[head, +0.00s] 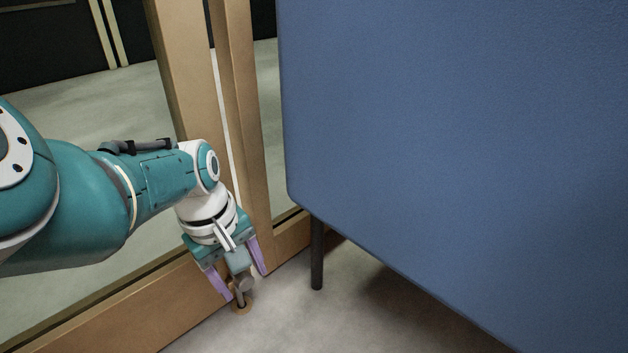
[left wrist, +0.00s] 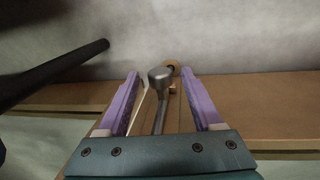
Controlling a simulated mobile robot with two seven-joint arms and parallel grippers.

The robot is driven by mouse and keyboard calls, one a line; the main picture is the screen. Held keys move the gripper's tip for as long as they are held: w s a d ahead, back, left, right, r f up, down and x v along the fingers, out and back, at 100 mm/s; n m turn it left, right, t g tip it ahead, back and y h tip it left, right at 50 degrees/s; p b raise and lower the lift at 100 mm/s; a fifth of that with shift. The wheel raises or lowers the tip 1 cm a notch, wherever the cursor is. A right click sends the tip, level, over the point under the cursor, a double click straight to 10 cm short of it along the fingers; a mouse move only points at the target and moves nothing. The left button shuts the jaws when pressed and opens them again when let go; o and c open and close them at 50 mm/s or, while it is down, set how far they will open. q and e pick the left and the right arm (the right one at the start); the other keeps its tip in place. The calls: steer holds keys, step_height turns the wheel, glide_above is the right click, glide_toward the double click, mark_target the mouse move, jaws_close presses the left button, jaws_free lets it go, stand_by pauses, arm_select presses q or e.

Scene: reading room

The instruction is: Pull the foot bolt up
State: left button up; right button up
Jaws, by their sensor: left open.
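The foot bolt (head: 244,284) is a grey metal rod with a knob, low on the wooden door frame. Its lower end stands at a small brass floor socket (head: 243,309). In the left wrist view the bolt's round grey knob (left wrist: 160,75) shows between the fingers. My left gripper (head: 247,285) points down with its two purple fingers open, one on each side of the bolt. In the left wrist view both fingers (left wrist: 160,88) stand apart from the knob, with gaps on both sides. My right gripper is out of view.
A large blue upholstered panel (head: 450,150) fills the right, close to my left arm's workspace. Its dark leg (head: 317,255) stands right of the bolt. Wooden door frames with glass (head: 235,110) rise behind the gripper. Pale floor (head: 285,310) is clear in front.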

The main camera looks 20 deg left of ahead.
arm_select(q)
jaws_close()
stand_by(0.3)
stand_by(1.0)
